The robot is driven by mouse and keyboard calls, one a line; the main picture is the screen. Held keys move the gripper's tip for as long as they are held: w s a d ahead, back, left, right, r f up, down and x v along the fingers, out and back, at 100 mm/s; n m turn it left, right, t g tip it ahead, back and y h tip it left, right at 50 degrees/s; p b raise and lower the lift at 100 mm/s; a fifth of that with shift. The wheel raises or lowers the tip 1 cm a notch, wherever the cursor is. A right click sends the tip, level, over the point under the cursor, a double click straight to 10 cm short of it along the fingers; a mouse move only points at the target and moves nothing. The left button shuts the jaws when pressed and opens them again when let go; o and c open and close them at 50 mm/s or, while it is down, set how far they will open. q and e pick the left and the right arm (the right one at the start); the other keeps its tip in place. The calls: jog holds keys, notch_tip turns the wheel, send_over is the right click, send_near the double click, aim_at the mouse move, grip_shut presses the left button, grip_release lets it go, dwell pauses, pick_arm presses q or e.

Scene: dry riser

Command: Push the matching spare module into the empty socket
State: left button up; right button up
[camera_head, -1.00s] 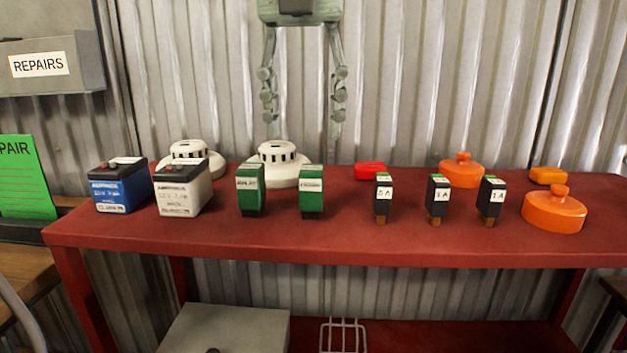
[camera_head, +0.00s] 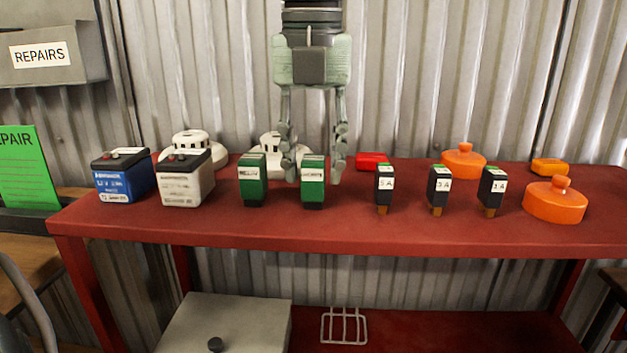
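Two green modules with white labels stand upright on the red table: the left green module (camera_head: 253,182) and the right green module (camera_head: 313,190). Three narrow black modules with white labels and orange-brown lower ends, marked in amps, stand to the right: the left one (camera_head: 384,190), the middle one (camera_head: 438,190) and the right one (camera_head: 491,193). My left gripper (camera_head: 313,165) points down, open and empty. Its fingers appear on either side of the right green module; I cannot tell whether they touch it. My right gripper is not in view. No empty socket shows.
The red table (camera_head: 330,234) also holds a blue battery (camera_head: 124,180), a grey-white battery (camera_head: 186,183), white detectors (camera_head: 187,144) and orange domed parts (camera_head: 555,201). A corrugated wall (camera_head: 440,80) stands close behind. The table's front strip is clear.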

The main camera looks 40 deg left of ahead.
pick_arm(q)
grip_shut()
jog(key=shift+r, duration=0.1)
